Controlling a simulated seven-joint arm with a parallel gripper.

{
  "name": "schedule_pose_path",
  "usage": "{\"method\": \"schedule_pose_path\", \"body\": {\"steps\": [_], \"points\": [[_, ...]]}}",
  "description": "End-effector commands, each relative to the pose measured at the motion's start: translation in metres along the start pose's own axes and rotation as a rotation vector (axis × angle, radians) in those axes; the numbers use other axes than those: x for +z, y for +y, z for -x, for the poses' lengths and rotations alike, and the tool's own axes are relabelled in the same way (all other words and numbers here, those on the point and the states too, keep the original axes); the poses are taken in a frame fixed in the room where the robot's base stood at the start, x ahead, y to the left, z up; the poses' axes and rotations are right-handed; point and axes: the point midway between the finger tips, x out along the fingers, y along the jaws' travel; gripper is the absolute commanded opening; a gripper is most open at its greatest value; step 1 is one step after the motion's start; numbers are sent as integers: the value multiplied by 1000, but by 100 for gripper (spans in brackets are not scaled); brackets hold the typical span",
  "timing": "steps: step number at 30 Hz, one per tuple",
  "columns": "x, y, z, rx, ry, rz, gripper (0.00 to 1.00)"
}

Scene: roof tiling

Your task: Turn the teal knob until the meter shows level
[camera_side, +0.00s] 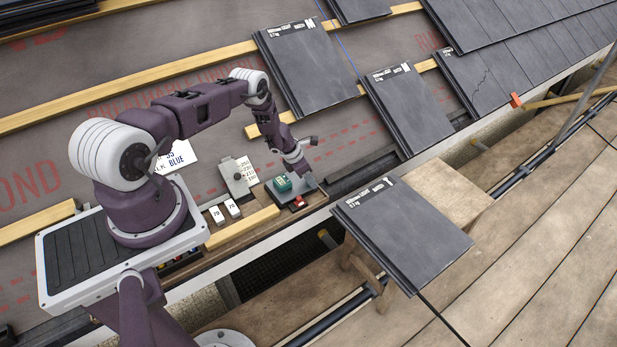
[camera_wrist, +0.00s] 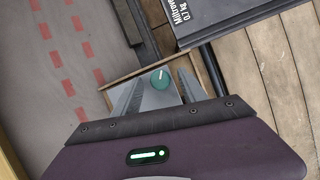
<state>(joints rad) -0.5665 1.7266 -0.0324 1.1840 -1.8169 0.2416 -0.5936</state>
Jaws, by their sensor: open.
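In the side view my gripper (camera_side: 301,168) is low over the right end of the wooden tray, beside a teal block-like part (camera_side: 282,184). Whether that part is the knob is hard to tell. No meter reading can be made out in either view.
A loose slate tile (camera_side: 403,229) lies to the right on a wooden support. Wooden battens (camera_side: 130,80) cross the roof.

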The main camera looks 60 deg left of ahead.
Motion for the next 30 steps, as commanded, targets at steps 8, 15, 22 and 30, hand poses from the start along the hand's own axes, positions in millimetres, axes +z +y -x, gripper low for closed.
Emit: {"method": "schedule_pose_path", "body": {"steps": [8,15,22,30], "points": [[0,0,-1,0,0,-1,38],[0,0,0,0,0,-1,0],[1,-1,0,8,0,19,0],[1,-3,-1,62,0,151,0]]}}
